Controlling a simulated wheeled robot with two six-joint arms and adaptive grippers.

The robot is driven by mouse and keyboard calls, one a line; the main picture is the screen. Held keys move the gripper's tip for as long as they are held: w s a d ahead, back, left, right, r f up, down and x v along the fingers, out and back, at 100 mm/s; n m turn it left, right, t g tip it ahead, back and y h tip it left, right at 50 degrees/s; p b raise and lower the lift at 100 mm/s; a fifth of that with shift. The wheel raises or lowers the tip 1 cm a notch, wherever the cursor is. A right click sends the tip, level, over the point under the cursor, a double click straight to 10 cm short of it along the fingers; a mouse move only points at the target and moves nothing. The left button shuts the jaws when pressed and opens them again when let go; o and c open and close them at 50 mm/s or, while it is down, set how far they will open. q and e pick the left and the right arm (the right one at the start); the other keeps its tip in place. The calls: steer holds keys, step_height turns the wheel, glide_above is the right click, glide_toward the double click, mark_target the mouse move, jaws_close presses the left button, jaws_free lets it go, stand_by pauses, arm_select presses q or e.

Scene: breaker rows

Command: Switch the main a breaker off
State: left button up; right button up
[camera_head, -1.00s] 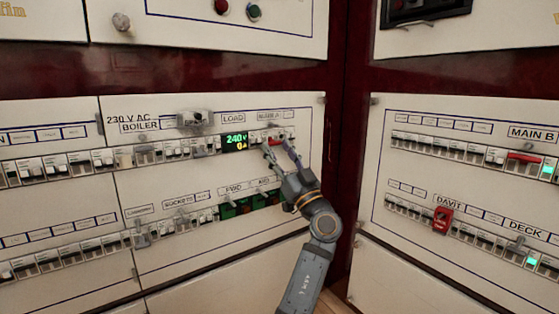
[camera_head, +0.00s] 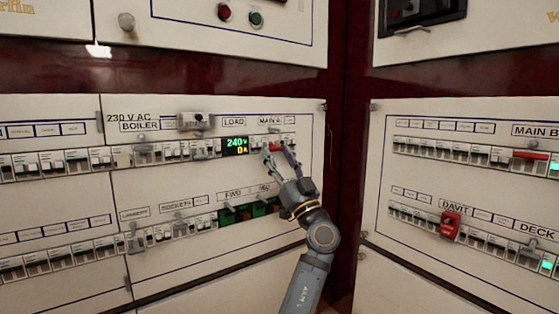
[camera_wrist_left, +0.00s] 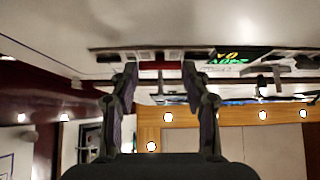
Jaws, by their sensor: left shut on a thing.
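The main a breaker (camera_head: 274,146) has a red lever and sits in the upper breaker row of the left panel, right of the green 240 V display. In the left wrist view the red lever (camera_wrist_left: 160,65) lies between the two fingertips. My left gripper (camera_head: 278,151) reaches up to it from below right and is shut on the lever. It also shows in the left wrist view (camera_wrist_left: 160,72). The fingers partly hide the lever in the head view, and I cannot tell its switch position. My right gripper is not in view.
The green and yellow display (camera_head: 235,145) is close left of the gripper. The lower breaker row (camera_head: 165,236) runs below. The right panel (camera_head: 480,205) carries a red-levered breaker (camera_head: 529,155) by the MAIN B label and a red DAVIT switch (camera_head: 450,226).

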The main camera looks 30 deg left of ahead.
arm_select(q)
steer(key=shift+t, duration=0.3)
steer(key=o, duration=1.2)
steer(key=shift+c, duration=0.2)
steer(key=v, duration=0.7)
steer(key=shift+d+f, duration=0.2)
